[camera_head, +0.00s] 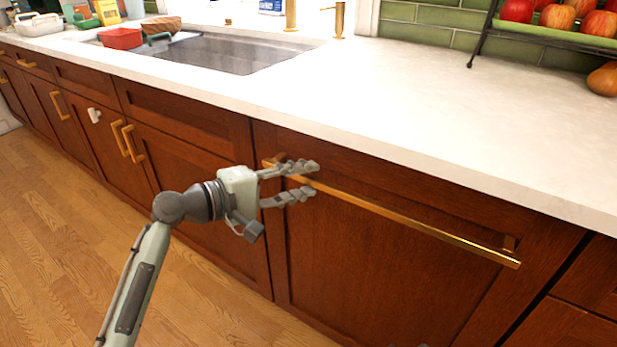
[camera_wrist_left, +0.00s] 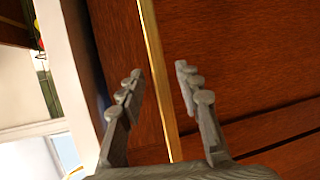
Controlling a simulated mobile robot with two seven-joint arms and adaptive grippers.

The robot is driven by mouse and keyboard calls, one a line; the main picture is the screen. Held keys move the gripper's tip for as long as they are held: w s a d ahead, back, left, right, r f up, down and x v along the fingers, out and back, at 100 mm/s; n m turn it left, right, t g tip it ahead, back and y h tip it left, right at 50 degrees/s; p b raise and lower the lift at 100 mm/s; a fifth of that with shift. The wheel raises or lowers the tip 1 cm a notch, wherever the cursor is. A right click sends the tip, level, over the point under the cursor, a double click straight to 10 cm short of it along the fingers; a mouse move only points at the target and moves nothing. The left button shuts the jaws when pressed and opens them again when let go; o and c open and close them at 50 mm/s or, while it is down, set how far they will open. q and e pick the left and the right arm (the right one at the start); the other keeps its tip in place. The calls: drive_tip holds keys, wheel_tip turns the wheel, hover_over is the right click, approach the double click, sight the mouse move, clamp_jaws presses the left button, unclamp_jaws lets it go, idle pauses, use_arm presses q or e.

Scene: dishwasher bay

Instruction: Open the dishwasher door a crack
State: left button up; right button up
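The dishwasher door (camera_head: 400,270) is a dark reddish wood panel under the counter, and it looks closed. A long brass bar handle (camera_head: 420,222) runs along its top. My left gripper (camera_head: 314,180) is at the left end of this handle, with one finger above the bar and one below it. In the left wrist view the brass handle (camera_wrist_left: 155,70) passes between the fingertips (camera_wrist_left: 158,72). The fingers are spread, with a gap on each side of the bar. My right gripper is not clearly visible in either view.
The white countertop (camera_head: 450,120) overhangs just above the handle. A sink (camera_head: 215,52) lies at the back left. A black rack (camera_head: 485,35) with apples stands at the back right. Cabinets with brass handles (camera_head: 132,143) continue left. The wooden floor (camera_head: 60,230) is clear.

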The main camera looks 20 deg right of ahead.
use_arm(q)
drive_tip(key=shift+w+d+f, duration=0.15)
drive_tip(key=shift+d, duration=0.55)
clamp_jaws()
